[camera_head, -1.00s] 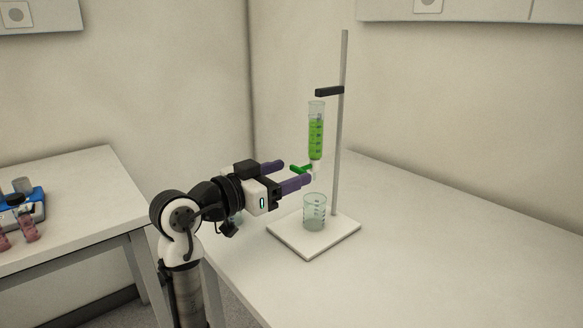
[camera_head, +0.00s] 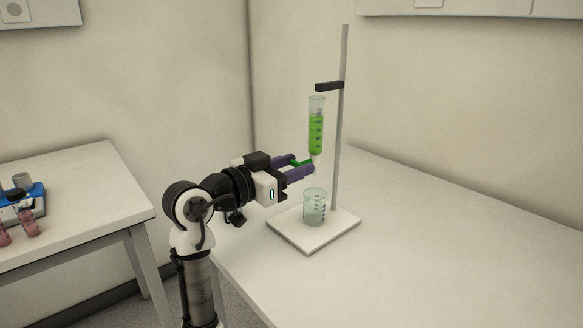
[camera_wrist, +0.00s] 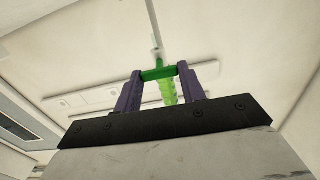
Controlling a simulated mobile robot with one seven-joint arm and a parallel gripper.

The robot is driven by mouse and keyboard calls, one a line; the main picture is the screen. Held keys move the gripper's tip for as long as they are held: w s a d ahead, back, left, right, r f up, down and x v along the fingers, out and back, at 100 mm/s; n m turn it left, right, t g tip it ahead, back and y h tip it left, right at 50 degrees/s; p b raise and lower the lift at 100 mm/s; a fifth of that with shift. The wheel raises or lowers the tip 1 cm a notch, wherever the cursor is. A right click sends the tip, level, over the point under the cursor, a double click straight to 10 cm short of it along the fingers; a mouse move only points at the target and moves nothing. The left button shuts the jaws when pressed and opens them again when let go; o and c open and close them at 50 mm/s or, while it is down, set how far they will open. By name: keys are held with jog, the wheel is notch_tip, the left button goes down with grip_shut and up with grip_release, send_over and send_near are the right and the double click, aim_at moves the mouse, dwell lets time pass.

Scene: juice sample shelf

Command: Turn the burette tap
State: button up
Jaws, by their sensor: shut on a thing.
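The burette (camera_head: 316,130), a clear tube with green liquid, stands upright beside the stand rod (camera_head: 340,120), below a black clamp (camera_head: 329,86). Its green tap (camera_head: 301,163) is at the lower end. My gripper (camera_head: 303,164) is at the tap, its purple fingers on both sides of it. In the wrist view my gripper (camera_wrist: 158,82) is shut on the green tap handle (camera_wrist: 158,73), which spans between the fingertips. The green burette column also shows in the wrist view (camera_wrist: 168,92) behind the handle. A glass beaker (camera_head: 314,207) stands below on the white stand base.
The white stand base (camera_head: 335,232) rests on a white table (camera_head: 420,250) with free room to the right and front. A second table (camera_head: 85,205) at left holds a blue-and-grey device (camera_head: 38,208) and pink-filled vials (camera_head: 28,224). A wall is close behind.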

jog(key=m+b, duration=0.4)
jog(key=m, duration=0.1)
jog(key=shift+b, duration=0.3)
jog(key=o, duration=1)
jog(key=b+v, duration=0.1)
jog(key=v, duration=1.3)
jog(key=shift+d, duration=0.1)
